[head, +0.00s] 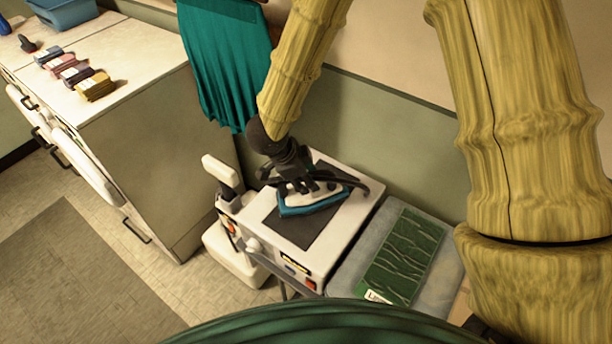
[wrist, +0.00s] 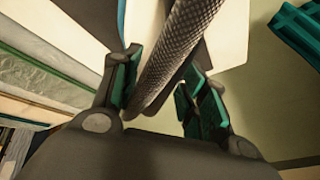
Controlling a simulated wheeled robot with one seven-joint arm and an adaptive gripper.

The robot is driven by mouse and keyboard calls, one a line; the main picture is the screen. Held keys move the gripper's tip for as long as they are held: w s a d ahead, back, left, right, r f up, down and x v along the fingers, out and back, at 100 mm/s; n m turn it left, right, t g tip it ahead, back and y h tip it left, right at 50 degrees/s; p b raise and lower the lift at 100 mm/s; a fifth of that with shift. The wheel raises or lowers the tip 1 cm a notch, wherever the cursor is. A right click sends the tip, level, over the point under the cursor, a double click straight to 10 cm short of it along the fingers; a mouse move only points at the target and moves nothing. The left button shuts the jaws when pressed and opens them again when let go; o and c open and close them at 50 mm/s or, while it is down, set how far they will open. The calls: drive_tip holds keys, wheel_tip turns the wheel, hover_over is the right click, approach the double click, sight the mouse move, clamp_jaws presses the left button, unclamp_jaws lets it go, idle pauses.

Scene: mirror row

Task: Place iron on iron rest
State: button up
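The iron (head: 312,207), with a teal soleplate and pale body, is on the dark rest pad (head: 296,238) on top of a white steam station (head: 338,229). My gripper (head: 296,180) is over the iron's dark handle, partly hiding it. In the wrist view a dark textured bar, apparently the iron's handle (wrist: 173,55), runs between the teal-padded fingers of my gripper (wrist: 158,98). The left finger is close beside the bar. A gap shows between the bar and the right finger, so the gripper looks open around it.
A green patterned packet (head: 404,256) lies on a grey padded board (head: 443,269) to the right. A white upright handle (head: 222,171) stands left of the station. Teal cloth (head: 228,60) hangs behind. A white-topped cabinet (head: 135,60) with several small bundles stands at left.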

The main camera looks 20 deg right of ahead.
drive_tip(key=b+v, duration=0.2)
drive_tip(key=v, duration=1)
drive_tip(key=shift+d, duration=0.15)
idle(2.3)
